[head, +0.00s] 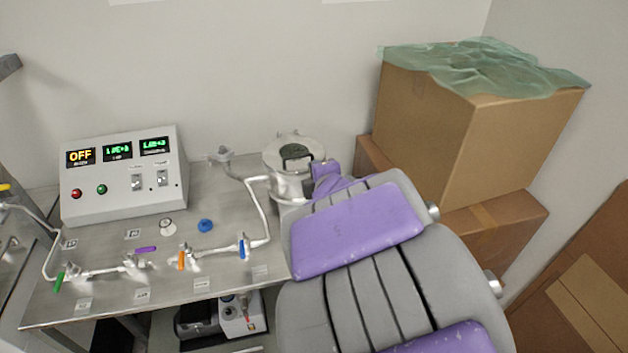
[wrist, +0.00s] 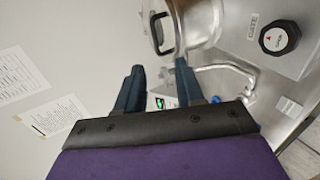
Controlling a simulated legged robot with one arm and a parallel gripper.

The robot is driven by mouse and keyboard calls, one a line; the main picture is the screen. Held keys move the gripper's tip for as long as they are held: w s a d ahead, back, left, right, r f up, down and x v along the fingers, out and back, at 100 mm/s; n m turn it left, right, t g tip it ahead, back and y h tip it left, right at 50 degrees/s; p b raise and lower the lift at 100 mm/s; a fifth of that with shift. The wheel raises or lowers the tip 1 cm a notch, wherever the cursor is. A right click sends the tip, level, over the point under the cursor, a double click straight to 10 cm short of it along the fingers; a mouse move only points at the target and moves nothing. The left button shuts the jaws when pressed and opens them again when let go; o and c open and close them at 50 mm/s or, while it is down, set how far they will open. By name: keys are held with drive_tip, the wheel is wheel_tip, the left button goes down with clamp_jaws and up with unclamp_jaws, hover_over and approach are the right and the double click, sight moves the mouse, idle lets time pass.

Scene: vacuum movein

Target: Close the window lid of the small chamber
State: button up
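The small chamber (head: 287,186) is a shiny metal cylinder at the back right of the steel bench. Its round window lid (head: 284,143) shows at the top with a dark middle; I cannot tell whether it is fully open or ajar. In the wrist view the metal chamber (wrist: 200,22) is at the top, with a black handle (wrist: 155,34) on its left side. My gripper (wrist: 158,66) has two dark blue fingers spread apart with nothing between them. The fingertips appear just below the handle and chamber, apart from the handle. In the head view my arm hides the fingers.
A control box (head: 125,178) with green displays stands at the bench's back left. Pipes and coloured valve handles (head: 242,247) lie left of the chamber. Cardboard boxes (head: 455,135) stand to the right. A black knob (wrist: 280,38) shows in the wrist view.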

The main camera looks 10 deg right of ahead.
drive_tip(key=shift+b+v, duration=0.6)
drive_tip(key=shift+v, duration=0.85)
